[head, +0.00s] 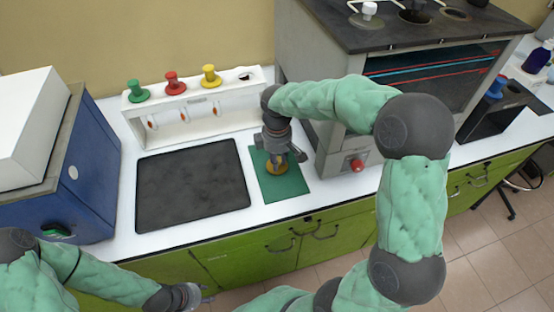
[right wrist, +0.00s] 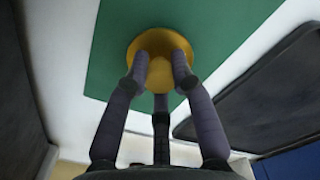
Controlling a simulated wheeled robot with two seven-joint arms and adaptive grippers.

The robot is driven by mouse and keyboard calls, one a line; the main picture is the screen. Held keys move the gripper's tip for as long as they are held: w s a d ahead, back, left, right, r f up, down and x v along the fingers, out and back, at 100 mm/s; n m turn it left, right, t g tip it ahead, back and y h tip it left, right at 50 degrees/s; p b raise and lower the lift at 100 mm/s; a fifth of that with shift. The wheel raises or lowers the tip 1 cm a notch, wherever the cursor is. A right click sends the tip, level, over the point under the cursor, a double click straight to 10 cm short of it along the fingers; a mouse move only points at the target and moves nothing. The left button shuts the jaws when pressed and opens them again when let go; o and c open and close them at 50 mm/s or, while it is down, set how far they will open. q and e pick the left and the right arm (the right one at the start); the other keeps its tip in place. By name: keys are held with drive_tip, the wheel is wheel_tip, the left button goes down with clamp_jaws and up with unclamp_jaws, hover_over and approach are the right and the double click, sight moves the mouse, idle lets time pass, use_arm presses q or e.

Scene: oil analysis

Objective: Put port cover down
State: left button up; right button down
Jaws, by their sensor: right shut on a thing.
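The port cover, a round golden-yellow piece (head: 277,168), is at the green mat (head: 295,184) on the white counter. In the right wrist view the cover (right wrist: 160,48) is seen with its disc flat towards the green mat (right wrist: 115,60). My right gripper (head: 278,158) points down and is shut on the cover, its fingers (right wrist: 160,75) around the middle part. I cannot tell whether the cover touches the mat. My left gripper (head: 204,297) is empty, low in front of the counter, and too small to tell open from shut.
A dark slab (head: 192,186) lies left of the mat. A white rack (head: 193,112) with green, red and yellow knobbed pieces stands behind. A large grey machine (head: 345,60) is to the right, with a red knob (head: 357,165) near the mat. A blue box (head: 72,170) stands at left.

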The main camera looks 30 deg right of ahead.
drive_tip(key=shift+f, duration=0.15)
drive_tip(key=c, duration=1.1)
unclamp_jaws()
drive_tip(key=shift+o, duration=0.2)
wheel_tip(320, 180, up, 12)
drive_tip(key=p, duration=0.4)
drive_tip(key=shift+r, duration=0.2)
